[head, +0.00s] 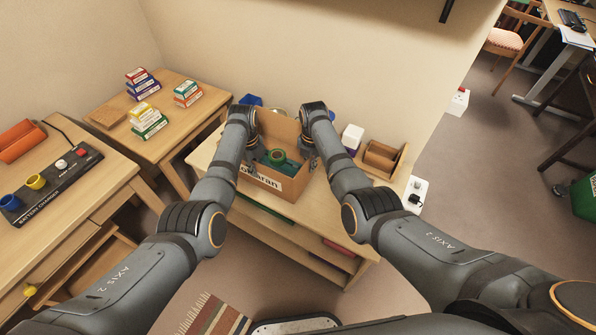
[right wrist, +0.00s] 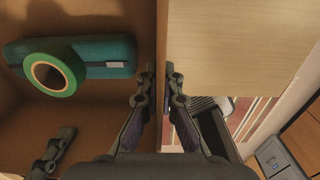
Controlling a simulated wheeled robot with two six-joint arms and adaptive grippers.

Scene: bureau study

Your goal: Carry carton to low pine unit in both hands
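The carton (head: 290,188) is an open brown cardboard box with dark lettering on its front. It stands upright on the low pine unit (head: 343,205). Inside lie a green tape roll (head: 278,157) and a teal case (right wrist: 112,57). My right gripper (head: 309,163) is shut on the carton's side wall; the right wrist view shows the wall (right wrist: 161,35) pinched between its fingertips. My left gripper (head: 254,170) is at the opposite side wall. One of its fingers shows inside the carton in the right wrist view, against the cardboard; its outer finger is hidden.
A side table (head: 190,122) with small boxes and a desk with a battery charger (head: 50,185) are left. A striped rug (head: 215,318) lies in front.

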